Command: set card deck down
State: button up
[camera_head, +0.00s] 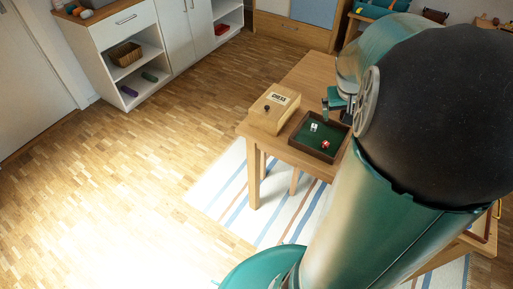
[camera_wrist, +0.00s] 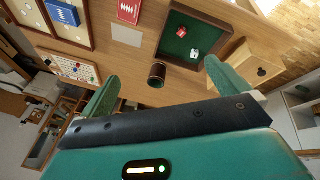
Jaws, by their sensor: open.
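In the wrist view a red card deck with a white pattern (camera_wrist: 129,11) lies on the wooden table near the top edge of the picture. A blue deck (camera_wrist: 62,13) lies in a wood-rimmed tray at the upper left. My gripper (camera_wrist: 160,88) is open, with its two green fingers wide apart and nothing held between them. It is above the table, apart from both decks. In the head view my gripper (camera_head: 338,104) shows small beside the dice tray, and my arm hides much of the table. No deck shows in that view.
A green-lined dice tray (camera_head: 301,144) with a red and a white die stands beside the wooden chess box (camera_head: 272,115). A dark brown cup (camera_wrist: 157,75) stands between my fingers' directions. A pale flat square (camera_wrist: 127,35) lies below the red deck.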

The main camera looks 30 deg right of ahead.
jog(key=s+a+r+n+t+y, duration=0.1)
jog(key=s+a+r+n, duration=0.1)
jog(key=a, duration=0.9)
jog(key=s+a+r+n+t+y, duration=0.1)
jog(key=s+a+r+n, duration=0.1)
jog(key=a, duration=0.9)
jog(key=s+a+r+n+t+y, duration=0.1)
jog(key=a+r, duration=0.3)
jog(key=a, duration=0.7)
jog(key=shift+s+a+r+n+t+y, duration=0.2)
jog(key=shift+s+n+t+y, duration=0.2)
jog(key=shift+s+t+y, duration=0.15)
jog(key=shift+w+d, duration=0.1)
